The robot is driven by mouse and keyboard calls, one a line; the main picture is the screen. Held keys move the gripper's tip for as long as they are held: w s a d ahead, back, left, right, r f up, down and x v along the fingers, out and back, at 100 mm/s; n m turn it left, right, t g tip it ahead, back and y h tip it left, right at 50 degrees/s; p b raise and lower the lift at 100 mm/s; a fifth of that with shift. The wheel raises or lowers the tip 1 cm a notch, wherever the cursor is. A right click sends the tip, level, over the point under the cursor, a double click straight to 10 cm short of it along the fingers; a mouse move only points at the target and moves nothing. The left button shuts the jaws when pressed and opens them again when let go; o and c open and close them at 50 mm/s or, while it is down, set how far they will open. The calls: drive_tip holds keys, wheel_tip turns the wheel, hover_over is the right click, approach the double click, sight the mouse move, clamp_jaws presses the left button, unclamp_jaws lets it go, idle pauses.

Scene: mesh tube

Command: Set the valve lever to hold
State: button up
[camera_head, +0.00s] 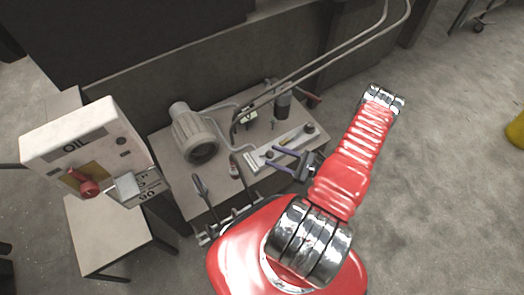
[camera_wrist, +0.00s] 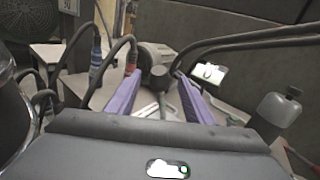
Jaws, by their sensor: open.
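The red valve lever (camera_head: 88,187) is on the front of a white box (camera_head: 75,135) marked OIL, at the left of the head view. A brown plate lies behind the lever. A small lettered sign (camera_head: 148,184) sits just right of it; I cannot read its words surely. The lever's exact setting is unclear. My gripper (camera_head: 277,162), with two purple fingers, is open and empty over the workbench, well to the right of the lever and apart from it. The fingers also show in the wrist view (camera_wrist: 158,76), where I cannot make out the lever.
The workbench (camera_head: 228,193) holds a grey motor-like housing (camera_head: 194,133), a dark bottle (camera_head: 283,105), hoses and small tools. Curved pipes (camera_head: 320,60) run above it. A small table (camera_head: 105,235) stands below the box. Open floor (camera_head: 440,200) lies at the right.

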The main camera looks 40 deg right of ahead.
drive_tip(key=x, duration=0.6)
drive_tip(key=shift+w, duration=0.2)
drive_tip(key=shift+a, duration=0.15)
drive_tip(key=shift+c, duration=0.4)
clamp_jaws()
drive_tip(key=shift+w, duration=0.1)
